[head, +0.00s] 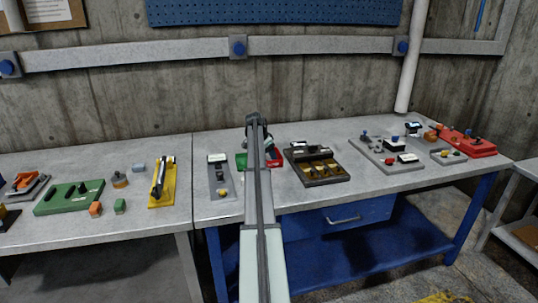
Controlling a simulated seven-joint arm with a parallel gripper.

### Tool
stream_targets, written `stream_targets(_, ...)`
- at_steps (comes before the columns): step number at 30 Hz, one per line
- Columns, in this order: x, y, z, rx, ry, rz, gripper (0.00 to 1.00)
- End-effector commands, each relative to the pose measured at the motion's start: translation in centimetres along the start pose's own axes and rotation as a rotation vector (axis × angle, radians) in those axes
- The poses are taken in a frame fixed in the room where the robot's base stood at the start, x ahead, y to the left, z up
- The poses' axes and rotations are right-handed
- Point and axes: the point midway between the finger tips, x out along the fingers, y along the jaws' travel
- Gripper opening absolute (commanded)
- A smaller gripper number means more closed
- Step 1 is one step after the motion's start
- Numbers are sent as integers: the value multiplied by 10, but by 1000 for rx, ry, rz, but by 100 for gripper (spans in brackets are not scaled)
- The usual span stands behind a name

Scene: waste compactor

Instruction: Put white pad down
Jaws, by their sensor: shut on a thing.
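My gripper (259,138) is over the middle of the right-hand table, above a small green and red tray (274,158). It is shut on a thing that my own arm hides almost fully. I take it to be the white pad, but its shape and its height above the tray cannot be told. Other pale-topped pieces show: one (409,158) on the grey plate (382,152) at the right, and one (299,145) at the back of the dark tray (318,168).
A grey plate (221,180) stands left of my arm, with a yellow holder (163,183) and a green board (70,197) further left. A red tray (467,143) is at the far right. Bare table shows in front of the trays.

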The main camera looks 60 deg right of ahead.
Motion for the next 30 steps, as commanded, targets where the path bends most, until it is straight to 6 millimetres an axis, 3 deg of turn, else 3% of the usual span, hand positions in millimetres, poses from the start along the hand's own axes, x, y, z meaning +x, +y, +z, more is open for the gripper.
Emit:
stream_targets(9,1,0,0,0,0,0,83)
stream_targets(19,-4,0,-1,0,0,-1,83)
stream_targets(23,-18,0,0,-1,1,-1,83)
stream_targets(30,-64,0,-1,0,1,-1,83)
